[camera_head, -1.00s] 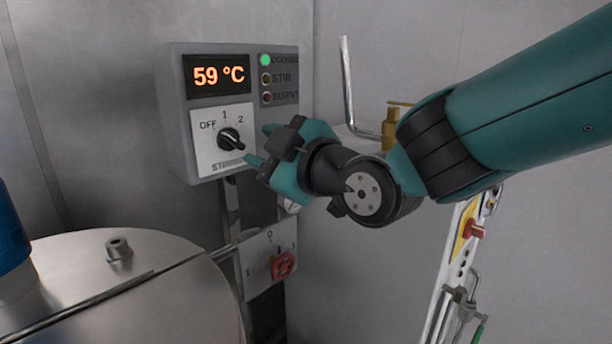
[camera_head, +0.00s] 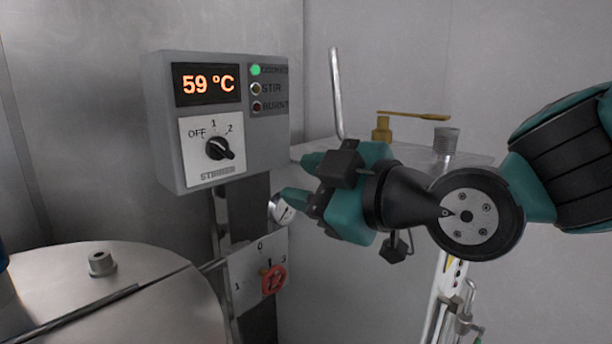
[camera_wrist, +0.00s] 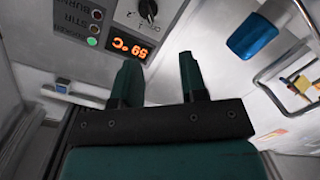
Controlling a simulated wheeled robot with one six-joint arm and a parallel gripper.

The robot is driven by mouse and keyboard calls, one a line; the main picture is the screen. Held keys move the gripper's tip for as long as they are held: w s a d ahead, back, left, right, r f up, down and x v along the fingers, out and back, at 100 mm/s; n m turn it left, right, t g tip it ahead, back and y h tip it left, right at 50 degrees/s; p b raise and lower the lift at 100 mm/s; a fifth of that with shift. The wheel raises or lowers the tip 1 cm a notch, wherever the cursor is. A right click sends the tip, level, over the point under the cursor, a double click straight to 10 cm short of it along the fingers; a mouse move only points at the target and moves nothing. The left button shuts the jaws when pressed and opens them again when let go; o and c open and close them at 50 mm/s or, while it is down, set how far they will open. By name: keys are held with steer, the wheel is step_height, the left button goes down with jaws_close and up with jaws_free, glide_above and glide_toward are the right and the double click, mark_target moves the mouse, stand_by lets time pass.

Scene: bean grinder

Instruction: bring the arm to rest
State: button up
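My gripper (camera_head: 296,178) is teal and black and hangs in free air to the right of the grey control box (camera_head: 165,130). In the wrist view, the two fingers of my gripper (camera_wrist: 160,80) stand apart with nothing between them. The control box carries a display (camera_head: 208,84) reading 59 °C and a black stir knob (camera_head: 218,148) with OFF, 1 and 2 marks. The top lamp (camera_head: 256,70) glows green; the STIR and BURNT lamps are dark. The fingers are clear of the knob.
Below the box is a plate with a red knob (camera_head: 273,280), and a gauge (camera_head: 282,210) sits near my fingertips. A steel drum lid (camera_head: 150,280) fills the lower left. A bent rod (camera_head: 337,95) and brass fitting (camera_head: 382,130) stand behind my gripper.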

steer(key=s+d+f+m+g+h+p, duration=0.1)
steer(key=s+d+f+m+g+h, duration=0.3)
steer(key=s+d, duration=0.3)
steer(key=s+d+f+m+g+h+p, duration=0.1)
steer(key=s+d+f+m+g+h, duration=0.3)
steer(key=s+d+f+m+g, duration=0.2)
steer(key=shift+s+d+f+m+g, duration=0.3)
steer(key=shift+s+d+f+g, duration=0.1)
steer(key=shift+s+d, duration=0.75)
